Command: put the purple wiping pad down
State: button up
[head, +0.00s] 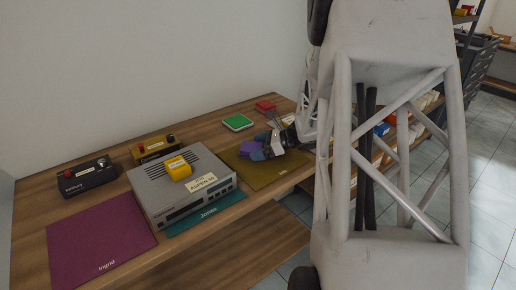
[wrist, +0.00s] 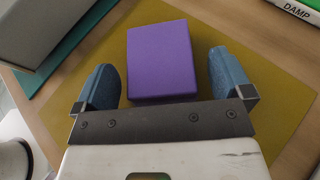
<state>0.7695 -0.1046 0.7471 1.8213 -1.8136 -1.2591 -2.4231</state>
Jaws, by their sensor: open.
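The purple wiping pad (wrist: 160,62) lies on the olive-yellow mat (wrist: 255,65) in the wrist view. It also shows in the head view (head: 248,148), partly hidden by my gripper. My gripper (wrist: 165,88) is open, with one blue fingertip on each side of the pad's near part and a gap on both sides. In the head view my gripper (head: 264,148) is low over the olive mat (head: 262,172).
Left of the olive mat, a grey hi-fi unit (head: 184,190) with a yellow block (head: 178,168) on top stands on the teal mat (head: 207,213). A green-topped pad (head: 238,122) and a red one (head: 265,105) lie behind. A purple-red mat (head: 100,236) is at far left.

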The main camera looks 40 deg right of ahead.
jog(key=shift+v, duration=5.9)
jog(key=w+a+r+m+t+h, duration=0.25)
jog(key=w+a+r+m, duration=0.2)
jog(key=w, duration=0.25)
notch_tip(320, 180, up, 8)
jog(key=m+t+h, duration=0.1)
jog(key=m+h, duration=0.6)
jog(key=m, duration=0.5)
send_over(246, 146)
jog(key=s+a+r+m+h, duration=0.2)
jog(key=a+r+m+h, duration=0.15)
jog(key=m, duration=0.25)
jog(key=s+a+f+m+g+y, duration=0.1)
jog(key=s+a+m+g, duration=0.4)
jog(key=s+a+m, duration=0.6)
jog(key=s+a+f+m+g+y, duration=0.2)
jog(key=s+a+m+g, duration=0.3)
jog(key=s+a+m, duration=0.6)
jog(key=s+a+f, duration=0.1)
jog(key=s+a, duration=0.2)
jog(key=s, duration=0.3)
jog(key=shift+s+a+f+m, duration=0.15)
jog(key=shift+s+a+m, duration=0.15)
jog(key=shift+s+m, duration=0.05)
jog(key=shift+g, duration=0.25)
